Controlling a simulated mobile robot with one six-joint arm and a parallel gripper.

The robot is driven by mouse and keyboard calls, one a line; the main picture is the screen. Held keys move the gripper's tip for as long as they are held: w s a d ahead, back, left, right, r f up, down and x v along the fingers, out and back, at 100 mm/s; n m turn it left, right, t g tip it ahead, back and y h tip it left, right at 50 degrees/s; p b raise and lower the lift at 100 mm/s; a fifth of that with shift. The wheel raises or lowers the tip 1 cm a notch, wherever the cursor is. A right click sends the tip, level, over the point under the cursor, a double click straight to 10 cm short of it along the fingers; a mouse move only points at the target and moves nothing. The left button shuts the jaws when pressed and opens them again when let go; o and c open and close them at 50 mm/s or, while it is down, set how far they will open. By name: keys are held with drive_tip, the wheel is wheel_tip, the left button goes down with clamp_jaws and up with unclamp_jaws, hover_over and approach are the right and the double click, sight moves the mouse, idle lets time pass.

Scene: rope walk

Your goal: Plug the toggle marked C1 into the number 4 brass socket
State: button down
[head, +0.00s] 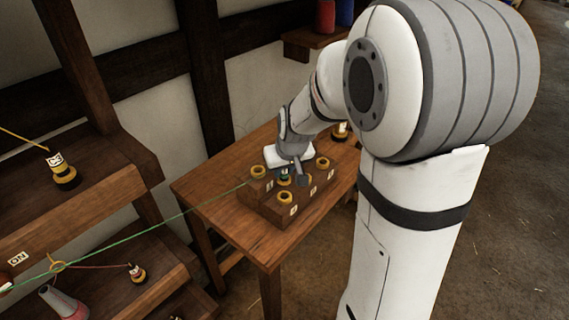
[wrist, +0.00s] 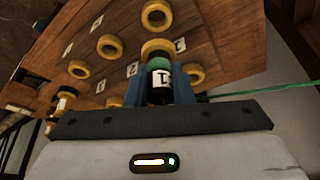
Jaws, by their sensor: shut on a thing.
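My gripper (head: 284,174) is over the socket block on the table. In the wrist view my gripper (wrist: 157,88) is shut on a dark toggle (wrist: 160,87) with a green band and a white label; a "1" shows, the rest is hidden. A green rope (wrist: 265,92) runs off to the right. The toggle's far end is at a brass socket ring (wrist: 157,49); I cannot tell whether it is in it or just short of it. Other brass rings (head: 258,171) (head: 285,198) (head: 323,162) stand on the wooden block (head: 272,209). Their number plates are too small to read surely, so I cannot pick out number 4.
The green rope (head: 160,215) stretches taut from the block to the lower left. Shelves at left hold a labelled toggle (head: 62,170) and a smaller one (head: 137,273). Another toggle (head: 341,130) stands at the table's back. The table's left part (head: 215,187) is clear.

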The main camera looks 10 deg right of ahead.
sight(285, 181)
drive_tip(key=shift+w+f+b, duration=0.1)
drive_tip(key=shift+f+b, duration=1.2)
drive_tip(key=shift+f, duration=1.05)
drive_tip(key=shift+b, duration=0.35)
drive_tip(key=shift+f+b, duration=0.6)
drive_tip(key=c, duration=1.5)
unclamp_jaws()
drive_tip(key=shift+c, duration=0.2)
drive_tip(key=shift+r, duration=0.1)
drive_tip(key=p+v, duration=0.6)
drive_tip(key=v, duration=0.5)
drive_tip(key=shift+s, duration=0.2)
